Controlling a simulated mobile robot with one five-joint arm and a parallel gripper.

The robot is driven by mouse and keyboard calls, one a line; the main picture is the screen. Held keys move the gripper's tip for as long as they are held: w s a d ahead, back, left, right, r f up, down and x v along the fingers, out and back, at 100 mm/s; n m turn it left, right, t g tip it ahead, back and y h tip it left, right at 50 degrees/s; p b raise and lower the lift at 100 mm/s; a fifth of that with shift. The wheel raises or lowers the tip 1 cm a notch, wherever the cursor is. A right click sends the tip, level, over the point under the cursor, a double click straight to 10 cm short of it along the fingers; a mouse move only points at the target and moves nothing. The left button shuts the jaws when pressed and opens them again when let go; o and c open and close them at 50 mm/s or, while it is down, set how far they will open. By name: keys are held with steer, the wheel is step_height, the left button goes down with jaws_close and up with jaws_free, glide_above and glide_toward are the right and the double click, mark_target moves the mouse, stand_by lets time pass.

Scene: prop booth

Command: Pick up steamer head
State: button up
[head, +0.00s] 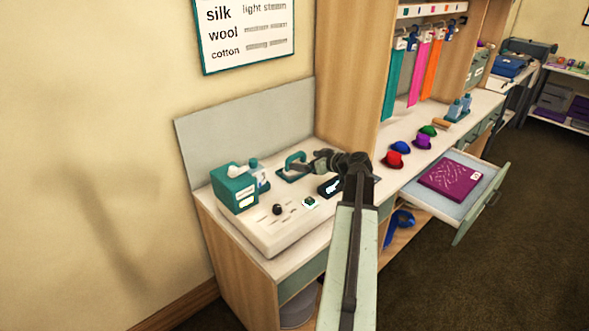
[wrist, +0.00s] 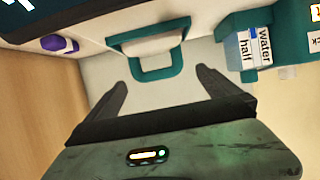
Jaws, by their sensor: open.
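The steamer head (head: 294,160), as I take it, is a teal piece with a loop-shaped handle, resting on a dark teal pad on the white worktop unit. In the wrist view the steamer head (wrist: 159,74) shows at the upper middle, with a pale grey strip along it. My gripper (head: 309,162) is just to the right of it in the head view. In the wrist view my gripper (wrist: 161,80) is open, its two dark fingers spread either side of the loop's near end. Nothing is held. Whether a finger touches it, I cannot tell.
A teal box (head: 234,188) and a bottle marked "water half" (wrist: 257,48) stand close by. A black device with a lit display (head: 331,186) lies below my gripper. Small coloured hats (head: 396,156) sit to the right, by an open drawer (head: 463,208) holding a purple item.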

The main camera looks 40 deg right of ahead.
mark_target(296, 159)
steer(key=b+x, duration=0.1)
steer(key=x, duration=0.1)
steer(key=b+x, duration=0.1)
steer(key=x, duration=0.2)
steer(key=b+x, duration=0.1)
steer(key=x, duration=0.1)
steer(key=shift+w+d+f, duration=0.2)
steer(key=shift+d+f, duration=0.05)
steer(key=shift+d, duration=0.1)
steer(key=shift+s+r, duration=0.1)
steer(key=shift+c, duration=0.3)
steer(key=c, duration=1.6)
